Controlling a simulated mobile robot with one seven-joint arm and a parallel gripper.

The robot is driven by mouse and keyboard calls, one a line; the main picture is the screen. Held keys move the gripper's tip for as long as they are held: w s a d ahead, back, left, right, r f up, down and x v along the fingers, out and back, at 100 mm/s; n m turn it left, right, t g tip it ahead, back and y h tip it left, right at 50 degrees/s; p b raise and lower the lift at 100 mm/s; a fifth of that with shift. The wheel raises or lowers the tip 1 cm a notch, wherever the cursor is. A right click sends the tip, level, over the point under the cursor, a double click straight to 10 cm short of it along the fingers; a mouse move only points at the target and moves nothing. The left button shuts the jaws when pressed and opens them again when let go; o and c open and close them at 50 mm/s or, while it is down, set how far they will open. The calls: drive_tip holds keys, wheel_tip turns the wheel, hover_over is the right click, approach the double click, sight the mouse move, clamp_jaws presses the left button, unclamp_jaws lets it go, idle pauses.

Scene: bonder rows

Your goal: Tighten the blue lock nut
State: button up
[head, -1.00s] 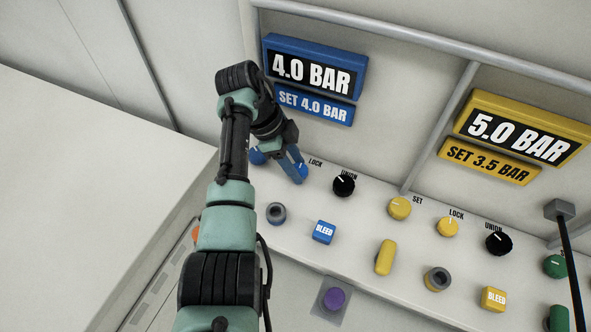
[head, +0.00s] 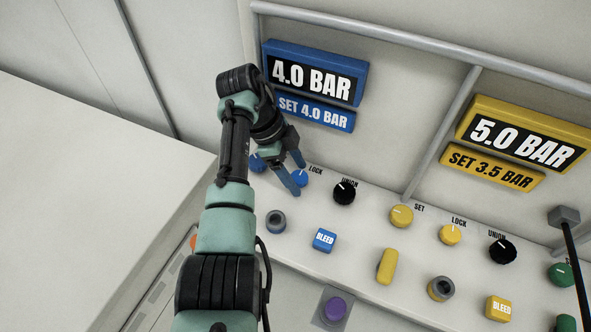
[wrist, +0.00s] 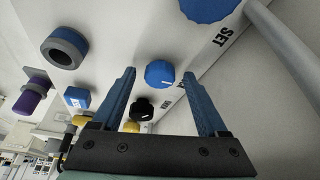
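The blue lock nut (head: 301,177) is a small round blue knob with a white mark, beside the LOCK label on the pale panel. In the wrist view the lock nut (wrist: 159,74) shows between and beyond my fingertips. My gripper (head: 299,179) is open, with one blue finger on each side of the nut; it also shows in the wrist view (wrist: 158,73). A gap shows on both sides of the nut there. The blue set knob (head: 257,162) is partly hidden behind my arm; it is large in the wrist view (wrist: 208,8). The blue display (head: 314,74) reads 4.0 BAR above a SET 4.0 BAR plate (head: 315,111).
A black union knob (head: 344,192), blue BLEED button (head: 324,240) and grey-rimmed blue port (head: 276,222) are close by. Yellow controls (head: 401,216) are to the right. A grey pipe (head: 440,130) runs up the wall. A purple knob (head: 334,309) is below.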

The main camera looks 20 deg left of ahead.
drive_tip(key=p+v, duration=0.1)
drive_tip(key=v, duration=1.2)
